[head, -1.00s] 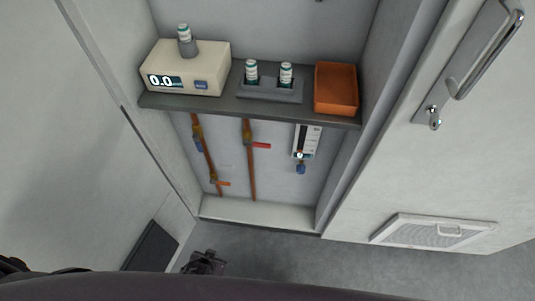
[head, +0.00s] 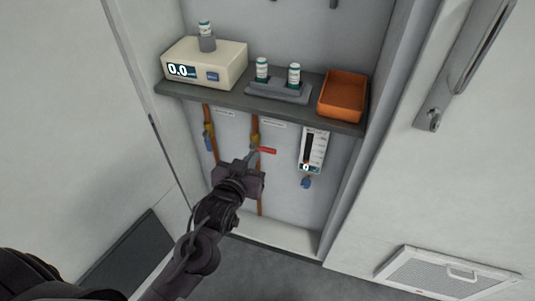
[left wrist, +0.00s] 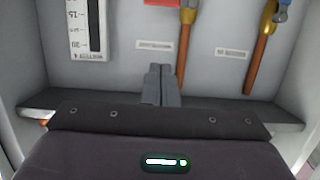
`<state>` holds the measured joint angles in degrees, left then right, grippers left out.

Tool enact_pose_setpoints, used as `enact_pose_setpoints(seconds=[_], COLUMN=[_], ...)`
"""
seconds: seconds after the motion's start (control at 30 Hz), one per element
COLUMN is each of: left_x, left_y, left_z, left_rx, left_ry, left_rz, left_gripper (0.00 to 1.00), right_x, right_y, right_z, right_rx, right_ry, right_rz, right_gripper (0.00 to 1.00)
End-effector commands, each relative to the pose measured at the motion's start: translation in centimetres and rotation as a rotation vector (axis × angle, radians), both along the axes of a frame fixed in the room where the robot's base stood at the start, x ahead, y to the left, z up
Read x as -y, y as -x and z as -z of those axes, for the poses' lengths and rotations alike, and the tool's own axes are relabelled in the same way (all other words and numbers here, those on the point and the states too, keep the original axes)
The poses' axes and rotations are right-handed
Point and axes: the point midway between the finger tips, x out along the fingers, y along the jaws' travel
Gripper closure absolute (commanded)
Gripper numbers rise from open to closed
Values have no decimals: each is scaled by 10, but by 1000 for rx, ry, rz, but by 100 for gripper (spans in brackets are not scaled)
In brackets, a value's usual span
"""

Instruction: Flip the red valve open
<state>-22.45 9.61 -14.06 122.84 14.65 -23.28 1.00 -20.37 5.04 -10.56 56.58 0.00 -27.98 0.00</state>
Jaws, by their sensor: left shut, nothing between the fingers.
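The red valve handle (head: 266,150) sits on the middle copper pipe (head: 255,122) under the shelf and points sideways to the right, across the pipe. My left gripper (head: 251,157) is shut and empty, with its fingertips just left of and slightly below the handle in the head view. I cannot tell whether they touch it. In the left wrist view, which looks upside down, the shut fingers (left wrist: 161,70) stand in the middle. Only a strip of the red handle (left wrist: 162,3) shows there at the top edge, apart from the fingertips. My right gripper is out of view.
A shelf (head: 205,95) above carries a beige meter (head: 228,58), a vial rack (head: 280,92) and an orange tray (head: 343,98). A flowmeter (head: 312,150) with a blue knob (head: 306,183) hangs to the right. Another pipe (head: 208,120) with a blue handle stands left.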

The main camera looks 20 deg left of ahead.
Motion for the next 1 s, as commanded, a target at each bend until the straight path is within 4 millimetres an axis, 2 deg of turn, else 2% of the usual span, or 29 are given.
enact_pose_setpoints(seconds=[0.37, 0.57, 0.9, 1.0], left_x=[0, 1, 4, 3], left_y=[-5, -33, -102, -97], left_z=[1, 8, 27, 47], left_rx=[1, 2, 0, -4], left_ry=[0, 0, 1, 0], left_rz=[0, -1, 0, 0], left_gripper=[100, 100, 100, 100], right_x=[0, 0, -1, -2], right_y=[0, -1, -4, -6], right_z=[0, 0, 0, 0], right_rx=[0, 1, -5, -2], right_ry=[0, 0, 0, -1], right_rz=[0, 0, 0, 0], right_gripper=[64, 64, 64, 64])
